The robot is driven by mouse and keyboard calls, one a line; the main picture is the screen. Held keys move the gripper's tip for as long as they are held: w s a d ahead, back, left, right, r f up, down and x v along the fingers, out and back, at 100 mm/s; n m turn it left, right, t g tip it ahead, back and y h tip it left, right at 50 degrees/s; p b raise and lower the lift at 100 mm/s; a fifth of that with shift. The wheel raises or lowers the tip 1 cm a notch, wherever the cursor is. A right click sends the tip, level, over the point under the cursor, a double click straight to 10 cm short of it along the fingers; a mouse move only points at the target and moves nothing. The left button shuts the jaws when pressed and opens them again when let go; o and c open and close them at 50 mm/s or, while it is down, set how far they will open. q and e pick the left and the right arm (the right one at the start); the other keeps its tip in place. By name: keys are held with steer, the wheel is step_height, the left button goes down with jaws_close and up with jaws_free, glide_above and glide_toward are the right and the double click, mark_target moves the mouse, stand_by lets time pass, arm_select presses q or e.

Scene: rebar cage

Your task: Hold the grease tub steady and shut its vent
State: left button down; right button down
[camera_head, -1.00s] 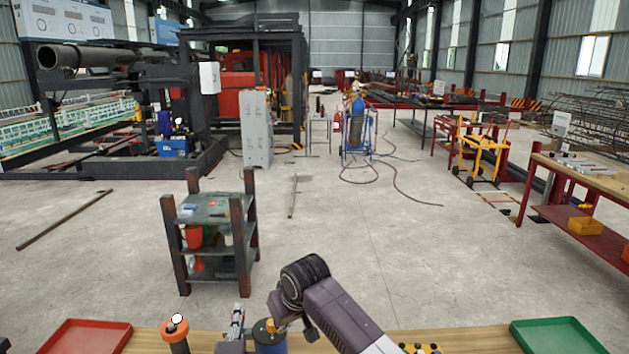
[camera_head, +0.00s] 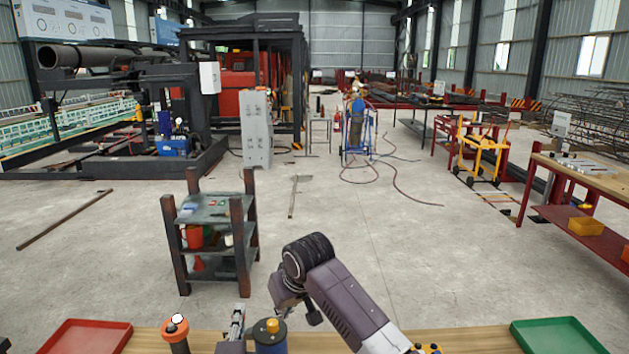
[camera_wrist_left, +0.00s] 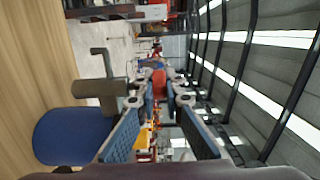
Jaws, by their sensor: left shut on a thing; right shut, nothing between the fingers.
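The grease tub (camera_head: 270,346) is blue, with a dark lid and a yellow cap (camera_head: 273,326) on top. It stands upright at the table's near edge, partly cut off by the frame. It also shows in the left wrist view (camera_wrist_left: 68,137). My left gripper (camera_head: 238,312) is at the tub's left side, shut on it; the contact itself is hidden. Its blue-padded fingers show in the left wrist view (camera_wrist_left: 160,105). My right gripper (camera_head: 294,308) is shut and empty, above and right of the cap, apart from it. I cannot tell the vent's state.
A dark cylinder with an orange top (camera_head: 175,331) stands left of my left gripper. A red tray (camera_head: 85,338) lies at the left and a green tray (camera_head: 558,336) at the right of the wooden table (camera_head: 470,343). A dark shelf (camera_head: 210,240) stands beyond.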

mark_target(273, 333)
steer(key=shift+r, duration=0.6)
steer(key=shift+s+a+f, duration=0.15)
steer(key=shift+a+f, duration=0.15)
steer(key=shift+f, duration=0.7)
steer(key=shift+s+a+f, duration=0.15)
steer(key=shift+a+f, duration=0.15)
steer(key=shift+f, duration=0.75)
steer(key=shift+s+a+f, duration=0.15)
steer(key=shift+a+f, duration=0.15)
steer(key=shift+f, duration=0.7)
steer(key=shift+w+a, duration=0.1)
steer(key=shift+w, duration=0.2)
